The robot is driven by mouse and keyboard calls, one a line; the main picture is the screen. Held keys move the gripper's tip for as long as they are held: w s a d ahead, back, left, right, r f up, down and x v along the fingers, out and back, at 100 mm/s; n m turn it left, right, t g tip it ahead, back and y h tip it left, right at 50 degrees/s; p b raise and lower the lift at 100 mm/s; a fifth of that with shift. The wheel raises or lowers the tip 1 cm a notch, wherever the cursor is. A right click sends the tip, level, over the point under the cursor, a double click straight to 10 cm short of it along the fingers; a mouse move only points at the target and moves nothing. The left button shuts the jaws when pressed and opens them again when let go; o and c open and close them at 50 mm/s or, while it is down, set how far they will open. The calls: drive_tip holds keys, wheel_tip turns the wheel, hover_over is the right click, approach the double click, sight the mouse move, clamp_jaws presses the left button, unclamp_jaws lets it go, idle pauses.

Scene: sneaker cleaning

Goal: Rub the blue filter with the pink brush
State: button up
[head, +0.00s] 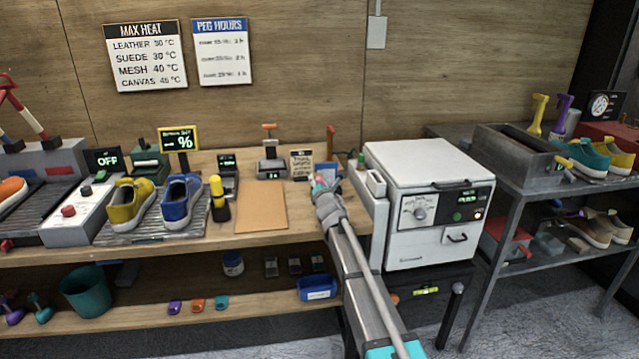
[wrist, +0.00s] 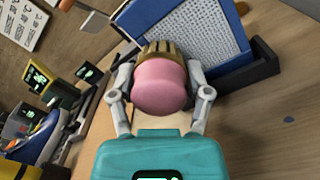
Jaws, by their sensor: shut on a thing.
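The pink brush (wrist: 160,85) has a rounded pink handle and a tan-gold ribbed end that points away from me. My gripper (wrist: 160,76) is shut on its handle, one finger on each side. The blue filter (wrist: 232,20), a blue frame around a pale mesh, stands tilted in a dark holder (wrist: 256,65) just beyond the brush. The tan end overlaps the filter's lower left part; I cannot tell whether they touch.
The white machine (head: 430,165) stands close to the right of my arm. A brown pad (head: 261,207) lies to the left, with a yellow-black bottle (head: 218,200) and a blue sneaker (head: 181,201) farther left. A small sign (head: 301,163) stands close behind.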

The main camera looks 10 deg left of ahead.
drive_tip(key=shift+s, duration=0.1)
drive_tip(key=shift+v, duration=2.9)
drive_tip(key=shift+s, duration=0.1)
drive_tip(key=shift+v, duration=1.45)
drive_tip(key=shift+a+r, duration=0.1)
drive_tip(key=shift+a, duration=0.1)
